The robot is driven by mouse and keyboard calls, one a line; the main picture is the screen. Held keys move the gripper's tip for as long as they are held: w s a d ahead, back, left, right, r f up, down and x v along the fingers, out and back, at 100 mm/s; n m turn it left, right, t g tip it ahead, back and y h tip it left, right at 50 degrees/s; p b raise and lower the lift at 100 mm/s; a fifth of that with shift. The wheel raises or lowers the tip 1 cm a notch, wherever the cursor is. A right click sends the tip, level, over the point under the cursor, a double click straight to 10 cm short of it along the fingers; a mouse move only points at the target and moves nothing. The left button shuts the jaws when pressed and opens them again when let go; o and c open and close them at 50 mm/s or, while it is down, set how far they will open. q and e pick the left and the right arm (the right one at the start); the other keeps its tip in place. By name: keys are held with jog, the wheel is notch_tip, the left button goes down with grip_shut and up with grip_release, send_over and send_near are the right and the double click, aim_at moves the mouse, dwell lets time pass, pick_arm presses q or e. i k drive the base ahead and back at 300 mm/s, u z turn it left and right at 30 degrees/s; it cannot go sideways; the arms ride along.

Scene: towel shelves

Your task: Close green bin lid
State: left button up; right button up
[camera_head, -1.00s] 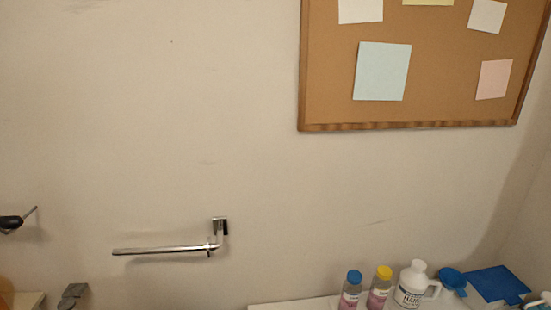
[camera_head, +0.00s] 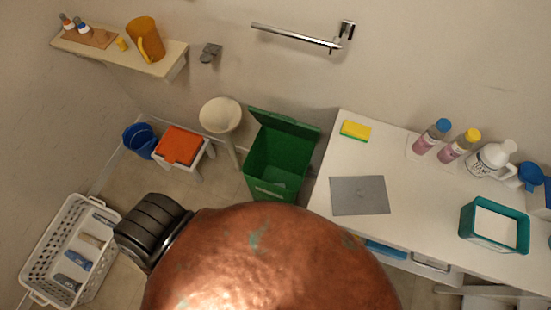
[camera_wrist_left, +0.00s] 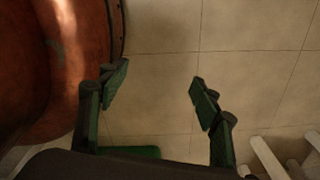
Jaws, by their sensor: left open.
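The green bin (camera_head: 262,165) stands on the floor left of the white counter in the head view. Its green lid (camera_head: 287,123) is raised at the back, near the wall, and the bin's mouth is open. My left gripper (camera_wrist_left: 160,95) shows in the left wrist view, open and empty, its two green-padded fingers wide apart above the tiled floor. A green patch lies low between the fingers there; I cannot tell what it is. Neither gripper's fingers show in the head view, so I cannot tell the left gripper's distance from the bin.
The white counter (camera_head: 405,200) right of the bin holds a yellow sponge (camera_head: 355,131), a grey mat (camera_head: 360,195), several bottles and a teal box (camera_head: 494,226). A cream pedestal bin (camera_head: 221,116) and a stool with an orange top (camera_head: 180,146) stand left. A white basket (camera_head: 43,262) is lower left.

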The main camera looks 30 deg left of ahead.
aim_at(271, 119)
jog(key=u, duration=0.95)
jog(key=k, duration=1.25)
jog(key=z, duration=1.05)
